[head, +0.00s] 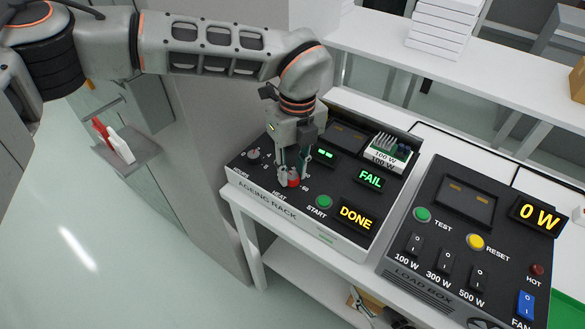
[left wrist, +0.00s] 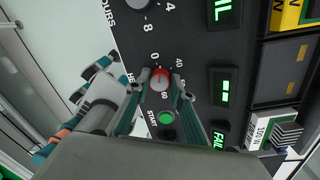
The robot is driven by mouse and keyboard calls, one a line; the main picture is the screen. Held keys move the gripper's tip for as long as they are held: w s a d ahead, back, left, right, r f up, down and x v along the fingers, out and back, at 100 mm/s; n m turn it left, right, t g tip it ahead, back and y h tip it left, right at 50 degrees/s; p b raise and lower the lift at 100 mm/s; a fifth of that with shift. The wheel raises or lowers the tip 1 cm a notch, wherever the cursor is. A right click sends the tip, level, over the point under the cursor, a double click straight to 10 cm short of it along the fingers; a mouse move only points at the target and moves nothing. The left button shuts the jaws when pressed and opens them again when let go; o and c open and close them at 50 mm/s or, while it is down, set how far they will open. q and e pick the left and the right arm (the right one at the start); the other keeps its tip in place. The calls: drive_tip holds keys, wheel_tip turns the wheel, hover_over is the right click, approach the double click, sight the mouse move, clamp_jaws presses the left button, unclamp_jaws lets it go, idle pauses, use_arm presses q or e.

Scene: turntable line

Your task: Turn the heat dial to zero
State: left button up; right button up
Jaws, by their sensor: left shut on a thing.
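The red heat dial (head: 292,182) is on the sloped black panel of the ageing rack (head: 262,196), above the word HEAT. My left gripper (head: 292,174) reaches down onto it from above. In the left wrist view the red dial (left wrist: 160,80) sits between the two fingertips of my left gripper (left wrist: 161,76), which are shut on its sides. The printed 0, 40 and 60 show around the dial there. I cannot tell for sure which mark its pointer faces.
The hours dial (head: 254,154) is left of the heat dial, and the green start button (head: 324,201) is to its right. Lit displays read FAIL (head: 369,179) and DONE (head: 356,217). The load box (head: 452,240) stands to the right on the bench, its display (head: 537,216) reading 0 W.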

sight(294, 173)
use_arm(q)
drive_tip(key=shift+n, duration=1.5)
drive_tip(key=o, duration=1.1)
wheel_tip(294, 173, up, 12)
drive_tip(key=shift+w+d, duration=0.25)
